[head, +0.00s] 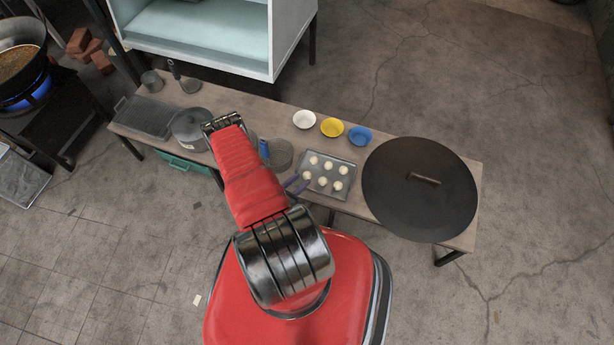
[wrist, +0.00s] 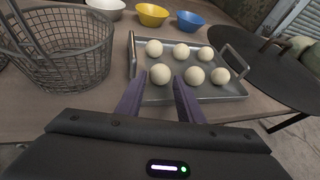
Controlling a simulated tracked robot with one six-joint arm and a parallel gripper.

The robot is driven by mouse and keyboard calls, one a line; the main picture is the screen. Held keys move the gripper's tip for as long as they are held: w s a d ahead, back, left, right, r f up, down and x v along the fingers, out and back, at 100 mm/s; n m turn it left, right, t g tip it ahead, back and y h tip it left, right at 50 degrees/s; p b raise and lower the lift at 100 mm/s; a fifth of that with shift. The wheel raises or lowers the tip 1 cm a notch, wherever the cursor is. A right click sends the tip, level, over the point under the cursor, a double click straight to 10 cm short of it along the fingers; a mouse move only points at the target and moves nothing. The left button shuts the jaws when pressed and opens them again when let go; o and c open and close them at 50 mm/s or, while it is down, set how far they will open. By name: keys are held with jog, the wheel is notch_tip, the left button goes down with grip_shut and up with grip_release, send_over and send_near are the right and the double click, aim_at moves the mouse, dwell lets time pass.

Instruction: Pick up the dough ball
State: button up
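Several pale, round dough balls (head: 323,181) sit in rows on a grey metal tray (head: 333,175) on the bench. In the wrist view, the tray (wrist: 215,98) is ahead of my gripper (wrist: 159,82). Its two purple fingers are spread apart and hold nothing. The front-left dough ball (wrist: 160,74) appears between the fingertips; whether they touch it cannot be told. The other balls lie behind it and to its right. In the head view, my gripper (head: 297,183) shows at the tray's left front edge, partly hidden by my arm.
A wire basket (wrist: 62,45) stands left of the tray. White (head: 304,119), yellow (head: 332,127) and blue (head: 360,135) bowls stand behind it. A large dark round lid (head: 420,205) lies to the right. A lidded pot (head: 190,128) stands farther left on the bench.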

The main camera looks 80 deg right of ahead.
aim_at(305, 178)
jog(key=shift+x, duration=1.6)
jog(key=shift+a, duration=0.1)
jog(key=shift+c, duration=0.3)
jog(key=c, duration=0.4)
jog(key=shift+o, duration=0.2)
jog(key=shift+r, duration=0.1)
notch_tip(305, 178, up, 10)
